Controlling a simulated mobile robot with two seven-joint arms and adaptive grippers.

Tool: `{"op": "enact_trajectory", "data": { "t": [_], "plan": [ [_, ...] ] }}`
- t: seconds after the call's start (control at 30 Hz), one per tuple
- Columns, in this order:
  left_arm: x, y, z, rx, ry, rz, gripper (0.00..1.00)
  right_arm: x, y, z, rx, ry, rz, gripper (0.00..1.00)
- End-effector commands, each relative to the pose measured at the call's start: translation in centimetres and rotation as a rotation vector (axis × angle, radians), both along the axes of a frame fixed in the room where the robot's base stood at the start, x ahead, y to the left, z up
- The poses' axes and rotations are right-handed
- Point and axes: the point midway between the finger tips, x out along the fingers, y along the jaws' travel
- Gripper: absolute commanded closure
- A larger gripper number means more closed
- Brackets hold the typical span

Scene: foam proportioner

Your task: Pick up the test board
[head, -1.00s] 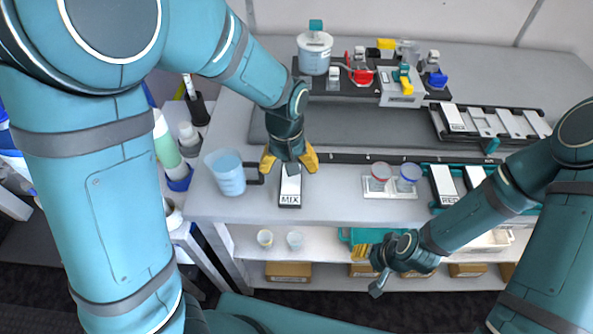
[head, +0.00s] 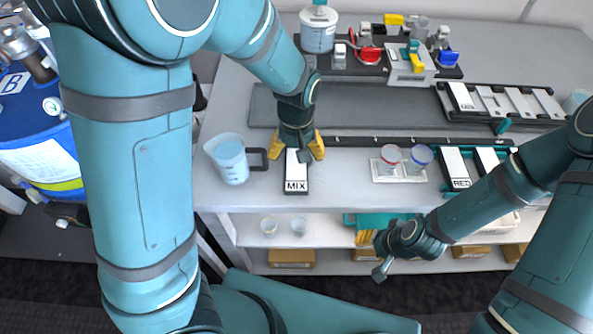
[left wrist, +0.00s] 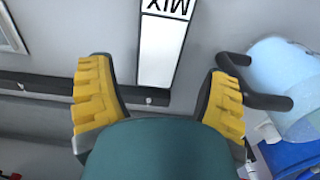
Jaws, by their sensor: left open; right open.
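A narrow white board marked MIX (head: 297,184), with a dark edge, lies flat on the grey bench. It also shows in the left wrist view (left wrist: 162,48). My left gripper (head: 296,148) is open at the board's far end, its yellow fingers pointing down. In the left wrist view the two fingers (left wrist: 160,78) stand apart on either side of the board, not touching it. Whether this is the test board I cannot tell; a similar board marked RED (head: 456,165) lies to the right. My right gripper (head: 380,268) is open and empty, low in front of the bench.
A clear jug of bluish liquid (head: 231,160) stands close left of my left gripper, its dark handle towards it. Two small cups, red-rimmed (head: 391,157) and blue-rimmed (head: 421,158), stand on a white tray. A dark rail (head: 375,140) runs behind. A blue drum (head: 45,130) stands at left.

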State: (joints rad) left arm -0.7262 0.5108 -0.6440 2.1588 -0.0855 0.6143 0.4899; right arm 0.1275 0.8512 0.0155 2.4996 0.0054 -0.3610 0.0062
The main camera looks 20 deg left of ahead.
Motion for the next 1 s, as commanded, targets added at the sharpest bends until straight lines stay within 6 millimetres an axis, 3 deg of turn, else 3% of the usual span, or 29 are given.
{"op": "enact_trajectory", "data": {
  "t": [0.43, 0.77, 0.93, 1.0],
  "plan": [
    [0.0, 0.0, -5.2, 0.001, 0.001, 0.002, 0.22, -0.5, 0.1, -1.5, 0.002, 0.011, 0.008, 0.53],
    [0.0, 0.0, -5.7, -0.001, -0.001, 0.000, 0.22, -0.5, 0.1, -1.6, 0.003, 0.012, 0.010, 0.53],
    [0.0, 0.0, -5.7, -0.001, -0.001, 0.000, 0.78, -0.5, 0.1, -1.6, 0.003, 0.011, 0.009, 0.53],
    [0.0, 0.0, -5.7, -0.001, -0.001, 0.000, 0.78, -0.5, 0.1, -1.6, 0.003, 0.011, 0.009, 0.53]
  ]
}}
